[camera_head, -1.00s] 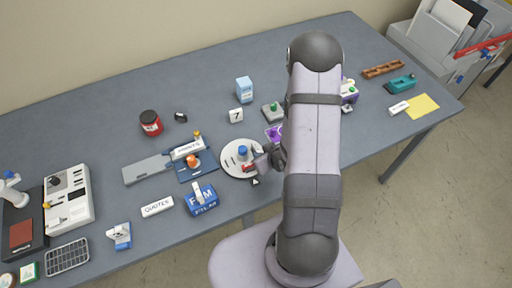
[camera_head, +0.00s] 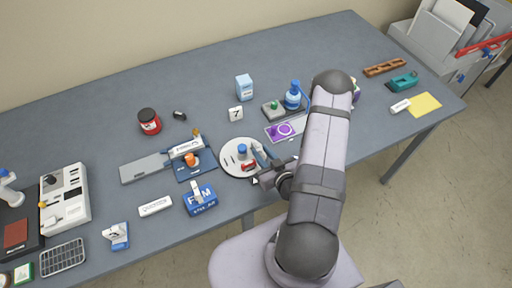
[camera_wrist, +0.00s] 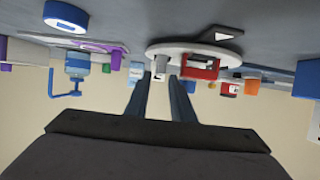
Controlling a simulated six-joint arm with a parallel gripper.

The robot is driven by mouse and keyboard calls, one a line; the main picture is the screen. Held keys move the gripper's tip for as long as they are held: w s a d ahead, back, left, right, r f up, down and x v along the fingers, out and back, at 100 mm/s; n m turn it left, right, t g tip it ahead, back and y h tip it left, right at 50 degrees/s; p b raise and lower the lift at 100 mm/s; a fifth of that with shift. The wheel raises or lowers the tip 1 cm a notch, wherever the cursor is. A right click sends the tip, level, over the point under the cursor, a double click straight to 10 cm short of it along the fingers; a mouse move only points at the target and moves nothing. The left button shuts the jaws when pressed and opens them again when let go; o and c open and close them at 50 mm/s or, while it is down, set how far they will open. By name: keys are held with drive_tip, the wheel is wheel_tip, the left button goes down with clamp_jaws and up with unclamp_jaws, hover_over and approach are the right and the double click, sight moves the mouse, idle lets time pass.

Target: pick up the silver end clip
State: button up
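A small pale silver-grey piece (camera_wrist: 160,70), which looks like the end clip, shows between my fingertips in the wrist view, at the edge of the round white plate (camera_wrist: 160,47). In the head view I cannot make the clip out clearly beside my gripper (camera_head: 258,165). My gripper is low at the right side of the round plate (camera_head: 231,169). In the wrist view its two fingers (camera_wrist: 159,82) are apart, one on each side of the piece. Whether they touch it is unclear.
On the plate are a blue knob (camera_head: 242,149) and a red piece (camera_wrist: 200,67). A blue film box (camera_head: 200,201) stands in front, and an orange-knobbed blue tool (camera_head: 191,160) to the left. A blue bottle (camera_head: 292,96) and purple piece (camera_head: 285,130) stand behind, right.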

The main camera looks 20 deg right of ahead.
sight(257, 147)
drive_tip(key=shift+b+x, duration=0.5)
drive_tip(key=shift+x, duration=1.95)
clamp_jaws()
